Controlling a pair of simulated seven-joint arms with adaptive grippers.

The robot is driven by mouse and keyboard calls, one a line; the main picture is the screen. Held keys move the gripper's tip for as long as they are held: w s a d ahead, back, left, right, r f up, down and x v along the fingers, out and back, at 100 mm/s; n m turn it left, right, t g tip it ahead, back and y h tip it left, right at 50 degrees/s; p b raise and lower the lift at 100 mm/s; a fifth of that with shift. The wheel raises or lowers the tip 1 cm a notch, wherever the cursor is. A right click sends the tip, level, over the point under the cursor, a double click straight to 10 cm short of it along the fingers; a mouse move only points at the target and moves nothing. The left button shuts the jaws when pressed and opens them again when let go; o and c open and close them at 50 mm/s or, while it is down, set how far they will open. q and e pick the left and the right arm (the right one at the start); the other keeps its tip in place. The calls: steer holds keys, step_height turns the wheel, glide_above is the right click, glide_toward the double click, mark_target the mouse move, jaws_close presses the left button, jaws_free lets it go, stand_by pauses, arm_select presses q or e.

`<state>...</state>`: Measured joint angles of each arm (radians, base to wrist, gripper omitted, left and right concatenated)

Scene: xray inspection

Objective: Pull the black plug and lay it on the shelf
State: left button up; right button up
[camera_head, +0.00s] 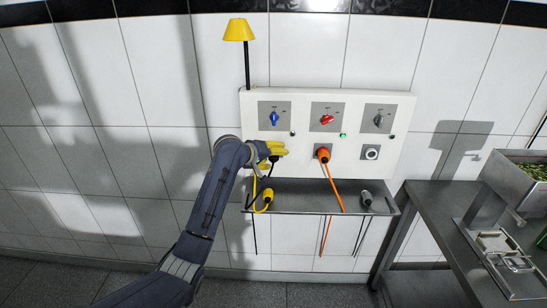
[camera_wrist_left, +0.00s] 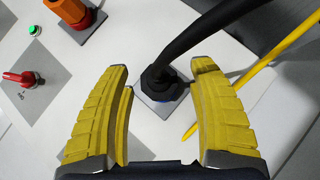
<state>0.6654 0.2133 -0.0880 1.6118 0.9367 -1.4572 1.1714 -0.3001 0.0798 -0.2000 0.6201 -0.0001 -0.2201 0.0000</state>
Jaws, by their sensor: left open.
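The black plug (camera_wrist_left: 158,84) sits on a square plate on the white panel, with its thick black cable bending away to the upper right in the left wrist view. My left gripper (camera_wrist_left: 160,68) is open, its yellow fingers on either side of the plug with gaps visible. In the head view my left gripper (camera_head: 277,150) is at the panel's left socket and mostly hides the plug. The grey metal shelf (camera_head: 308,198) runs below the panel. My right gripper is not in view.
An orange plug (camera_head: 323,155) is in the middle socket; the right socket (camera_head: 371,153) is empty. A yellow plug (camera_head: 267,196) and a grey plug (camera_head: 366,198) lie at the shelf's ends. Blue, red and grey knobs are above. A metal table (camera_head: 425,210) stands at right.

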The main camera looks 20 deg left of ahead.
arm_select(q)
jaws_close()
stand_by(0.9)
